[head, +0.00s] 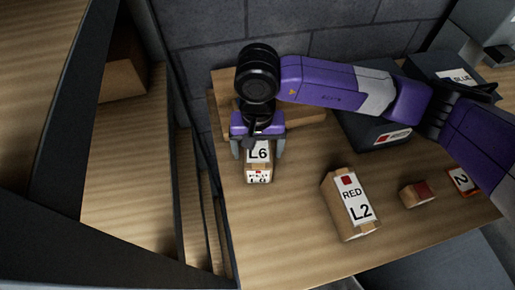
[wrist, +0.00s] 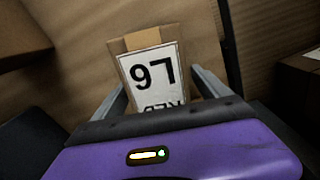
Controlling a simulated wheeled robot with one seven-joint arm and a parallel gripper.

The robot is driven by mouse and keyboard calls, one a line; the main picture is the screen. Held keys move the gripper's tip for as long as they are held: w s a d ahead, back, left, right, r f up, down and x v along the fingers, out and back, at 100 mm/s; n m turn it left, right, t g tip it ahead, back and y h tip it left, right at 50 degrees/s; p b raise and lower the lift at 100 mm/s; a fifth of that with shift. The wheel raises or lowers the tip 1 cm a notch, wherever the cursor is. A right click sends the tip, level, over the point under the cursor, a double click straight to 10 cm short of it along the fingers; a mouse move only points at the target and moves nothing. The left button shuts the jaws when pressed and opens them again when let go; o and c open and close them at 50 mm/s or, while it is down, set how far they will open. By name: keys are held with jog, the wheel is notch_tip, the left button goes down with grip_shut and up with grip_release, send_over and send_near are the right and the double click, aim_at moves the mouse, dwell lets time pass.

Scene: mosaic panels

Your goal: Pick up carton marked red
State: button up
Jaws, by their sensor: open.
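A small carton marked L6 (head: 258,176) stands on the wooden table, with a white label on its top and front. In the wrist view the same carton (wrist: 143,42) shows L6 and part of the word RED, upside down. My gripper (head: 258,149) is open over it, one finger on each side. In the wrist view the fingers of my gripper (wrist: 160,88) flank the carton, and its near end is hidden by the gripper body. A second carton marked RED L2 (head: 350,204), with a red square on its label, lies apart to the right.
A small box with a red top (head: 417,194) and an orange-edged item marked 2 (head: 462,181) lie at the right. A dark bin with a red label (head: 375,132) and another marked BLUE (head: 450,76) stand behind. Bare table (head: 290,235) lies in front.

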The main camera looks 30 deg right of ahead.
grip_shut()
jog(key=shift+r, duration=0.1)
